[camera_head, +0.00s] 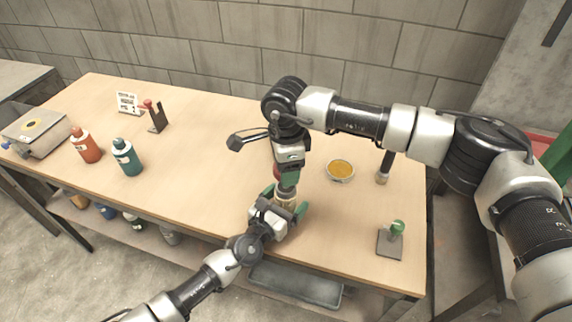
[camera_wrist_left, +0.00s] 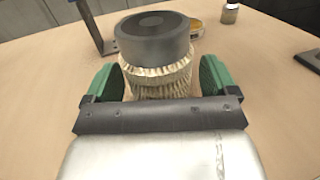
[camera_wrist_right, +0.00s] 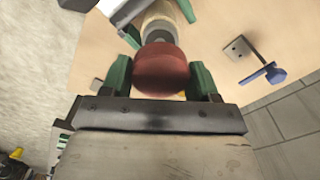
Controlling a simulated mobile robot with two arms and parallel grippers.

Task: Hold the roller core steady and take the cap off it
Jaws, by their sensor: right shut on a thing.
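The roller core (camera_wrist_left: 158,75) has a cream ribbed mesh sleeve and a dark grey upper end in the left wrist view. No cap covers that grey end there. My left gripper (camera_wrist_left: 160,85) has its green fingers on both sides of the sleeve, with a narrow gap showing; it looks open around the core. The red cap (camera_wrist_right: 163,70) is between the fingers of my right gripper (camera_wrist_right: 162,80), shut on it. In the head view my right gripper (camera_head: 287,178) points down above the core (camera_head: 285,199) and my left gripper (camera_head: 285,205). The core's foot is hidden.
A dish of yellow stuff (camera_head: 340,170) and a dark-handled tool (camera_head: 384,168) are to the right. A stand with a green knob (camera_head: 391,240) is near the right corner. Orange (camera_head: 86,146) and teal (camera_head: 127,158) bottles stand left. The table (camera_head: 205,150) is clear left of centre.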

